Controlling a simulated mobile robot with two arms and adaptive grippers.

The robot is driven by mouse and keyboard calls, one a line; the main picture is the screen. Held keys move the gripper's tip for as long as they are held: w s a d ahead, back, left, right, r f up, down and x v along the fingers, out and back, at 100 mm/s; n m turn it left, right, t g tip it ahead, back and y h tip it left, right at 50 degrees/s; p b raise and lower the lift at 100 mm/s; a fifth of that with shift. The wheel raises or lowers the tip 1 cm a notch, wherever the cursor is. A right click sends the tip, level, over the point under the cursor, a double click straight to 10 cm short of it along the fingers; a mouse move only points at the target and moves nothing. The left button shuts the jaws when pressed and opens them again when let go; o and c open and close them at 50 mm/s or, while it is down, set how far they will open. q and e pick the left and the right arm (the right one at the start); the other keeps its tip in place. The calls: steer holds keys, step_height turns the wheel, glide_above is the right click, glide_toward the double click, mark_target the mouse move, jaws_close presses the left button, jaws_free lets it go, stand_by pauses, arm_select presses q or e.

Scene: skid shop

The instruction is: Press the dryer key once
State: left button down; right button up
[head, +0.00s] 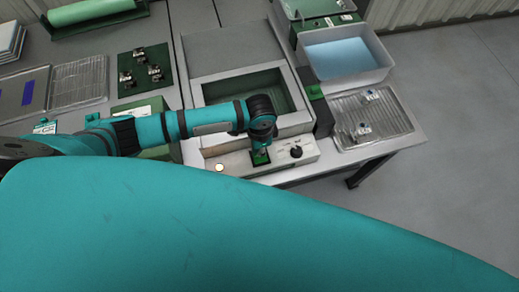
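A machine with an open green-lined basin (235,84) stands in the middle, with a pale control panel (231,161) along its front. The panel bears a round cream button or lamp (219,167) at left, a green square (261,158) near the middle and a black knob (296,152) at right. I cannot read which is the dryer key. My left gripper (262,150) points down right over the green square and partly hides it. Contact with it cannot be told. Its fingers are too small to show open or shut. My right gripper is not in view.
A white tub of blue liquid (344,59) and a ribbed metal tray (400,124) with small metal parts stand at right. A green mat (130,82) with metal parts and a wire rack (79,75) lie at left. Open floor (460,150) is at right.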

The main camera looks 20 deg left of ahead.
arm_select(q)
step_height(320, 180, up, 13)
steer(key=p, duration=0.5)
stand_by(0.8)
